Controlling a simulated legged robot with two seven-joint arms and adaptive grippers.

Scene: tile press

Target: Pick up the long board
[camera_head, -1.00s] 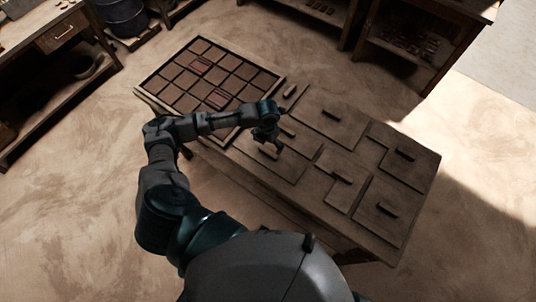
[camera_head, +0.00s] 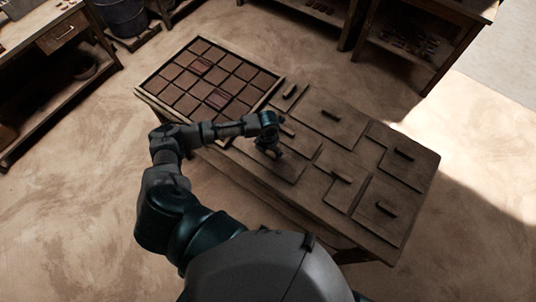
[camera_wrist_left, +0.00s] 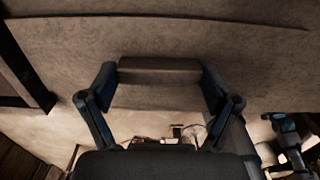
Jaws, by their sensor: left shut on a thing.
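My left gripper (camera_head: 268,152) is down at a flat brown board (camera_head: 288,174) at the near left of the boards on the table. In the left wrist view my left gripper (camera_wrist_left: 160,72) has a finger at each end of a dark block handle (camera_wrist_left: 160,64) and is shut on it. The handle stands up from the board's flat face, which spreads around it in that view. I cannot tell whether the board is lifted or still lying flat. In the head view the gripper hides the handle. My right gripper is not in view.
Several other flat boards with block handles lie on the same wooden table (camera_head: 425,182), to the right of and behind the gripper. A framed tray of square tiles (camera_head: 160,100) lies at its left end. Benches (camera_head: 52,112) and shelves (camera_head: 425,50) stand farther back. Open floor surrounds the table.

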